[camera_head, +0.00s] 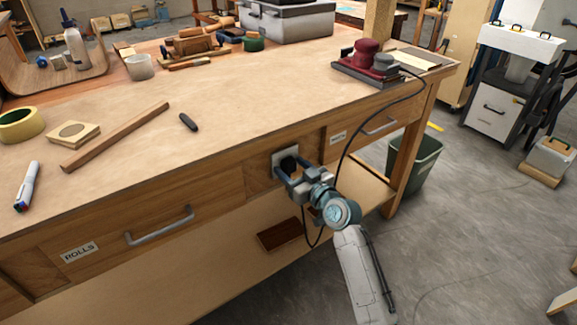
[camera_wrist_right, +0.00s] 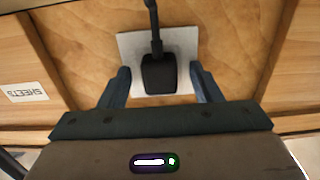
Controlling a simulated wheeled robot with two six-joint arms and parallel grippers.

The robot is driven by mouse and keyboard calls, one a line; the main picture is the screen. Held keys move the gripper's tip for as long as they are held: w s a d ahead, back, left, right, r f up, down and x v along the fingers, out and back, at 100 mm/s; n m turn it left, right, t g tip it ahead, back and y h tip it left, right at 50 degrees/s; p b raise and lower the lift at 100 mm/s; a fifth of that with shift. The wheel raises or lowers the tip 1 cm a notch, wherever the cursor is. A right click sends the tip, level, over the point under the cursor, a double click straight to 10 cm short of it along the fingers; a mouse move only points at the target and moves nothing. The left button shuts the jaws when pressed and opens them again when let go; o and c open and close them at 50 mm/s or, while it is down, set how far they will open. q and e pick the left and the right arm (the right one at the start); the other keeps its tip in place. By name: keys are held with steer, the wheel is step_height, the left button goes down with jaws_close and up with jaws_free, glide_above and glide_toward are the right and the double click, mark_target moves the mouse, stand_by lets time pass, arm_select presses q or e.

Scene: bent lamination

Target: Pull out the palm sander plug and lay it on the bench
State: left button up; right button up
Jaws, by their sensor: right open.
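The black plug (camera_wrist_right: 159,74) sits at a pale square outlet plate (camera_wrist_right: 187,50) on the bench's front, between the drawers. It also shows in the head view (camera_head: 289,165), partly hidden by my gripper. My right gripper (camera_head: 284,174) is open, its two blue fingers on either side of the plug with gaps in the wrist view (camera_wrist_right: 160,84). The black cord (camera_head: 346,150) runs from the plug to the maroon palm sander (camera_head: 367,52) on a dark base at the bench's back right. The wooden bench (camera_head: 240,95) has a bare middle top. My left gripper is not in view.
A wooden strip (camera_head: 115,137), a small dark object (camera_head: 188,122), a marker (camera_head: 27,186) and yellow tape (camera_head: 20,124) lie on the left of the top. A green bin (camera_head: 415,163) stands beside the bench's right leg. The top's centre right is clear.

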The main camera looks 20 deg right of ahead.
stand_by(0.7)
jaws_close()
steer(key=shift+p+v, duration=0.3)
steer(key=shift+v, duration=2.7)
